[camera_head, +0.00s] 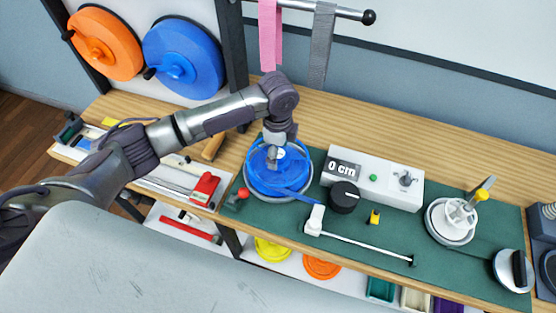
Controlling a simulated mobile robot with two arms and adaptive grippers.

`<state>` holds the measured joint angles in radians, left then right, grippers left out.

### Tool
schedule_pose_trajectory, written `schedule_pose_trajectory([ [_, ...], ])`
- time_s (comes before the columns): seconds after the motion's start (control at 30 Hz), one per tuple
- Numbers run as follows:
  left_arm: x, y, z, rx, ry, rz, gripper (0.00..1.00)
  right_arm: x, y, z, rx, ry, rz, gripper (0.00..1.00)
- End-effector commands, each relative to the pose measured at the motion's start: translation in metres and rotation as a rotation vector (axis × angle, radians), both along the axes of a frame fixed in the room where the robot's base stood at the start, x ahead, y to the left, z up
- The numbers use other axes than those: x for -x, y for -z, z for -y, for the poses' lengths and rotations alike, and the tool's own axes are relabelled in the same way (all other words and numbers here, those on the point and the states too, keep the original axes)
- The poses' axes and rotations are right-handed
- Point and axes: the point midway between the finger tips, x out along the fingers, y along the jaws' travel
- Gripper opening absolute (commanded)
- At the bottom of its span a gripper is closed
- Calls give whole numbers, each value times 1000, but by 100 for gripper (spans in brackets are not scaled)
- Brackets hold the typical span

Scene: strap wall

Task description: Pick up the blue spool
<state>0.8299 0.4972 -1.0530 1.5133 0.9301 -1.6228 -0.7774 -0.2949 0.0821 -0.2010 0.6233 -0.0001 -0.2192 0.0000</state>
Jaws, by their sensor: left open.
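One blue spool (262,185) lies flat on the green mat of the bench, in the middle of the head view, with a blue strap end trailing to the right. A second, larger blue spool (205,62) hangs upright on the wall rack at the upper left. My left gripper (277,152) points down over the hub of the blue spool on the bench. It is open, and its fingers partly hide the hub. I cannot tell whether they touch it. My right gripper is not in view.
An orange spool (104,45) hangs beside the upright blue one. A white box reading "0 cm" (395,183) with a black knob (344,197) stands right of the bench spool. A white arm (365,246) lies in front. Pink (270,35) and grey straps (320,45) hang behind.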

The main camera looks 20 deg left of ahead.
Motion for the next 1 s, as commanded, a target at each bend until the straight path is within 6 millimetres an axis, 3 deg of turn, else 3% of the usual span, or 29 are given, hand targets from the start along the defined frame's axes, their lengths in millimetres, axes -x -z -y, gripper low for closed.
schedule_pose_trajectory([
  [0.3, 0, 8, 0, 0, 2, 2, 74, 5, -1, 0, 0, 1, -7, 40],
  [0.77, 0, 8, 0, 0, 1, 1, 0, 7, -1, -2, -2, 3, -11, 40],
  [1.0, -1, 6, 0, 1, 1, 3, 0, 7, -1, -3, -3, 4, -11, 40],
])
